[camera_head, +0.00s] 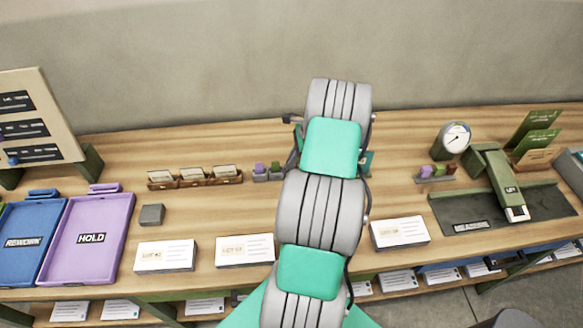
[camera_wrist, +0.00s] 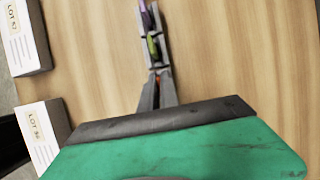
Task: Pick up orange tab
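An orange tab (camera_wrist: 157,76) shows as a small sliver between the tips of my gripper (camera_wrist: 157,84) in the wrist view. It sits at the near end of a narrow grey holder (camera_wrist: 143,58), which also carries a green tab (camera_wrist: 151,46) and a purple tab (camera_wrist: 146,17). The two dark fingers reach up to the orange tab, one on each side. Whether they press on it is too small to tell. In the head view my arm covers the gripper and part of a small tab holder (camera_head: 264,177) with a purple tab (camera_head: 259,168).
Another tab holder (camera_head: 435,180) stands right of my arm. White lot cards (camera_head: 165,255) line the front edge. A wooden card rack (camera_head: 195,182), a purple HOLD tray (camera_head: 90,238) and a blue REWORK tray (camera_head: 25,242) are at left. A green stamping press (camera_head: 497,180) is at right.

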